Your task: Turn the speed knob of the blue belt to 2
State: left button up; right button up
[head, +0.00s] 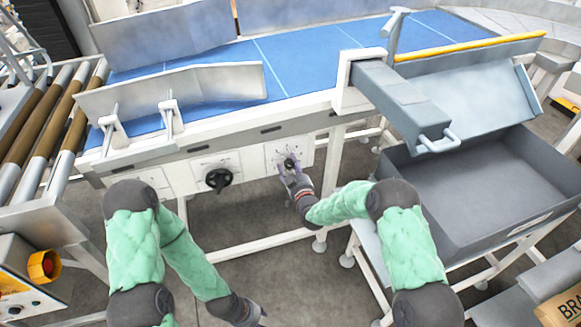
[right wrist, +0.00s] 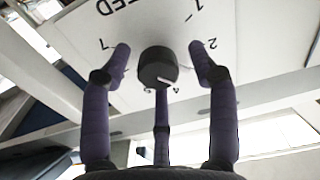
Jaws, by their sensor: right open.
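The speed knob (right wrist: 158,68) is a small black round dial on a white panel (head: 275,154), set in the front frame of the blue belt (head: 300,65). In the right wrist view a pale mark shows on its lower right, and a printed 2 stands to its right. In the head view the knob (head: 290,163) is partly covered by my right gripper (head: 291,177). My right gripper (right wrist: 160,62) is open, its purple fingers around the knob with gaps on both sides. My left gripper (head: 258,314) hangs low at the bottom edge; its fingers are unclear.
A larger black knob (head: 219,179) sits on the panel to the left. A grey bin (head: 470,190) stands at the right under a tilted chute. A roller conveyor (head: 50,130) and a control box with a red-and-yellow button (head: 43,266) are at the left.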

jog(key=c, duration=1.1)
jog(key=shift+w+r+n, duration=0.1)
jog(key=shift+r+n, duration=0.2)
jog(key=shift+c, duration=0.2)
jog(key=shift+n+b, duration=0.3)
jog(key=shift+b, duration=0.1)
